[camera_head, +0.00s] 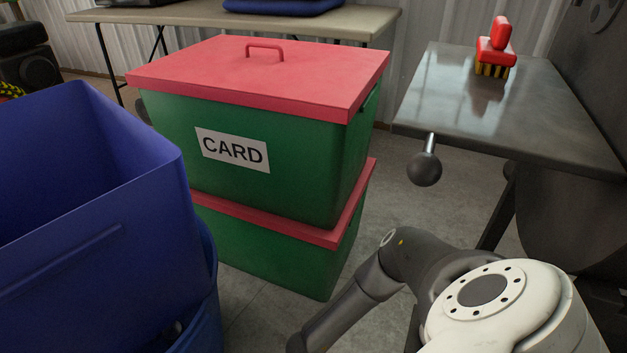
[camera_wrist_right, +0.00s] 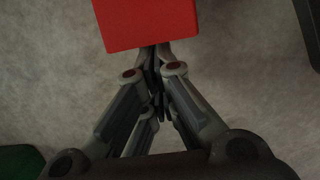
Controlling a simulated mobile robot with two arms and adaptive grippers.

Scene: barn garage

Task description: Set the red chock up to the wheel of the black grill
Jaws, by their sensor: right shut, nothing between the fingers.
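A plain red block (camera_wrist_right: 146,22), which looks like the red chock, shows at the top edge of the right wrist view, cut off by the frame. My right gripper (camera_wrist_right: 156,55) is shut and empty, its fingertips at the near edge of the red block. I cannot tell whether they touch it. The black grill (camera_head: 565,215) stands at the right in the head view, with its grey side shelf (camera_head: 500,120). Its wheel is not clearly seen. In the head view my right arm comes in at lower right and its gripper is out of sight. My left gripper is in neither view.
Two stacked green boxes with red lids, the upper marked CARD (camera_head: 290,165), stand in the middle. Blue bins (camera_head: 100,240) are at left. A red brush (camera_head: 495,50) lies on the shelf. A dark part (camera_wrist_right: 308,30) is at the wrist view's upper right. Grey floor lies between.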

